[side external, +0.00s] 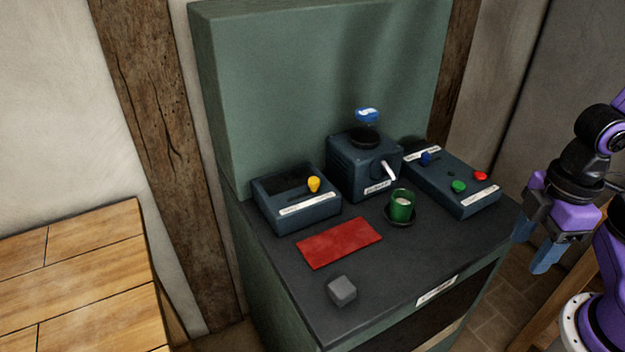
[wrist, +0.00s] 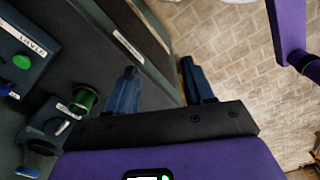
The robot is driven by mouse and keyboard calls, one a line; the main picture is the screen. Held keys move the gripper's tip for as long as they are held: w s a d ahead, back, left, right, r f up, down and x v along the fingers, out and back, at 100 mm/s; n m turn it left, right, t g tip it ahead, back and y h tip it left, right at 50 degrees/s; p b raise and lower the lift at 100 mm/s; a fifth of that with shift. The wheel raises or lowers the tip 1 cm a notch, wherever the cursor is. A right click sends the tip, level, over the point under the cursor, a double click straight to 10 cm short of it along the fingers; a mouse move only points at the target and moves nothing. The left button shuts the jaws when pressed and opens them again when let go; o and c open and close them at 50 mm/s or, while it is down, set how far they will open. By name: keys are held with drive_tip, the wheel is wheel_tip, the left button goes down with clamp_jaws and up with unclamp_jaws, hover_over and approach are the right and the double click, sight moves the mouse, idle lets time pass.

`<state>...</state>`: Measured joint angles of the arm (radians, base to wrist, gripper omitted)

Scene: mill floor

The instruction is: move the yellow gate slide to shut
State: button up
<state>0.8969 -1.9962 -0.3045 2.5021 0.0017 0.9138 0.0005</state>
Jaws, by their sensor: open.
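The yellow gate slide knob (side external: 314,184) stands on top of a dark blue-grey box (side external: 290,213) at the left of the cabinet top. It sits toward the right part of the dark slot there. The label on the box front is too small to read. My gripper (side external: 546,252) hangs off the right side of the cabinet, well away from the yellow knob. Its blue fingers are apart and empty, and in the wrist view the gripper (wrist: 158,85) has a clear gap between them. The yellow knob does not show in the wrist view.
A middle box (side external: 362,167) with a white lever and blue-topped part stands beside the slide box. Right is a panel (side external: 455,182) with coloured knobs. In front are a green cup (side external: 402,206), red mat (side external: 339,242) and grey block (side external: 341,290). A wooden table (side external: 80,280) stands left.

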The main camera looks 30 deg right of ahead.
drive_tip(key=shift+a, duration=0.1)
wheel_tip(320, 180, up, 11)
drive_tip(key=m, duration=0.4)
hover_over(314, 179)
wheel_tip(314, 179, down, 17)
drive_tip(key=shift+f, duration=0.2)
clamp_jaws()
drive_tip(key=shift+a+r, duration=0.1)
drive_tip(key=shift+a, duration=3.2)
